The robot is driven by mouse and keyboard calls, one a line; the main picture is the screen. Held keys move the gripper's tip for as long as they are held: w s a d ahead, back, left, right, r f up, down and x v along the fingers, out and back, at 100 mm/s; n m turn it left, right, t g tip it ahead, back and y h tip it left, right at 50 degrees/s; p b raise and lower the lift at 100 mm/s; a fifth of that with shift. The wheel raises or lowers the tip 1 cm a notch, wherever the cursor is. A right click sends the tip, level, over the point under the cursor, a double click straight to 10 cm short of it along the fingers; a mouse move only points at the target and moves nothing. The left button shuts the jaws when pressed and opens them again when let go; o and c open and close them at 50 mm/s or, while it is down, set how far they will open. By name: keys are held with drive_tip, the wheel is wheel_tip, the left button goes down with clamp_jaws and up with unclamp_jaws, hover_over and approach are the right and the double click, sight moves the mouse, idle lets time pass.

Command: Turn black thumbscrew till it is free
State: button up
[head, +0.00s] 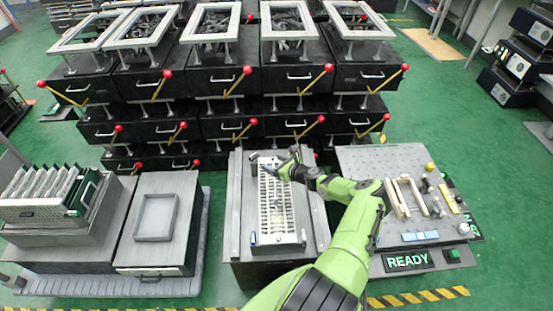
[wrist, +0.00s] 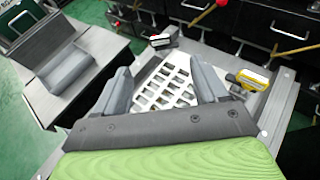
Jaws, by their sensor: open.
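My gripper (head: 279,166) is over the far end of a white slotted panel (head: 277,212) on the middle grey bench. In the wrist view my gripper (wrist: 160,70) has its two grey fingers spread wide, with the panel (wrist: 172,88) below and between them and nothing held. A small dark fitting (wrist: 163,40) with a pale face is beyond the fingertips. A yellow-topped fitting (wrist: 251,79) is right of the right finger. I cannot clearly make out the black thumbscrew; neither fitting is certainly it.
Black drawer units with red-knobbed levers (head: 236,80) stand behind the bench. A board with several loose parts and a READY sign (head: 407,261) is at the right. A grey bench with an empty square frame (head: 155,216) is at the left. Green floor shows between benches.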

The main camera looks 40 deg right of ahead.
drive_tip(key=shift+s+r, duration=0.15)
drive_tip(key=shift+s, duration=0.3)
